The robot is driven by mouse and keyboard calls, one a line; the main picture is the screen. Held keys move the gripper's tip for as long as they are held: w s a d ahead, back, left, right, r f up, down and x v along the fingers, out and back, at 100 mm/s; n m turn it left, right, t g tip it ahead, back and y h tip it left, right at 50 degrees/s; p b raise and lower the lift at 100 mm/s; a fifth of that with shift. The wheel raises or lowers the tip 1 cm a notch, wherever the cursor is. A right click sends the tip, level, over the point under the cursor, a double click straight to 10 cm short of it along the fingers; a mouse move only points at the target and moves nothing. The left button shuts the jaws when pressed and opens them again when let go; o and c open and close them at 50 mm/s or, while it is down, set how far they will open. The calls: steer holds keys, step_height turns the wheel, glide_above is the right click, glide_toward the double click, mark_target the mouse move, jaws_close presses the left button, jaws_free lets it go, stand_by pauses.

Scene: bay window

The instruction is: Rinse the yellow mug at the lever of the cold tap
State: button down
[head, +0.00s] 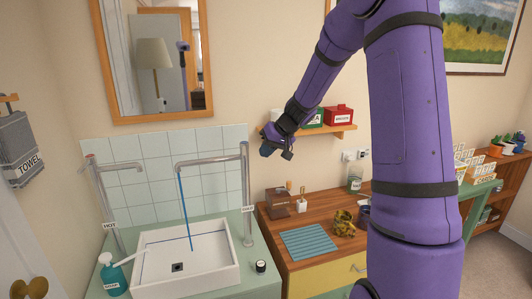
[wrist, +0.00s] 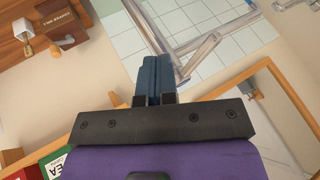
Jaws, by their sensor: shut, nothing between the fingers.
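The cold tap (head: 246,190) stands at the right edge of the white sink (head: 232,278), its spout reaching left over the basin. A thin blue stream (head: 184,205) falls from the spout into the sink. Its lever is too small to make out clearly. A yellow, dark-blotched object (head: 343,223), which looks like the yellow mug, stands on the wooden counter right of the striped mat. My gripper (head: 268,148) is in the air near the wall shelf, right of and above the tap. In the wrist view its blue fingers (wrist: 153,72) are together and empty; tap pipes (wrist: 205,50) lie beyond.
The hot tap (head: 104,200) and a soap bottle (head: 113,277) are at the sink's left. A blue striped mat (head: 308,242) lies empty on the counter (head: 275,232). A brown box (head: 277,201) stands behind it. The wall shelf (head: 340,130) holds tins; a mirror (head: 157,117) hangs above the sink.

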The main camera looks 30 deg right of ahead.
steer(key=s+a+v, duration=0.1)
steer(key=v, duration=0.9)
steer(key=s+a+r+n+g+h, duration=0.15)
steer(key=s+a+r, duration=0.45)
steer(key=s+a, duration=0.6)
steer(key=s+a+h, duration=0.1)
steer(key=s+a, duration=0.1)
steer(key=s, duration=0.6)
steer(key=s+a+h, duration=0.1)
steer(key=s+a, duration=0.1)
steer(key=s, duration=0.6)
steer(key=shift+s+a+r+t+h, duration=0.15)
steer(key=shift+s+a+t+h, duration=0.2)
steer(key=shift+s+a, duration=0.05)
steer(key=c, duration=1.7)
jaws_free()
steer(key=shift+s, duration=0.3)
steer(key=o, duration=0.6)
steer(key=shift+d, duration=0.1)
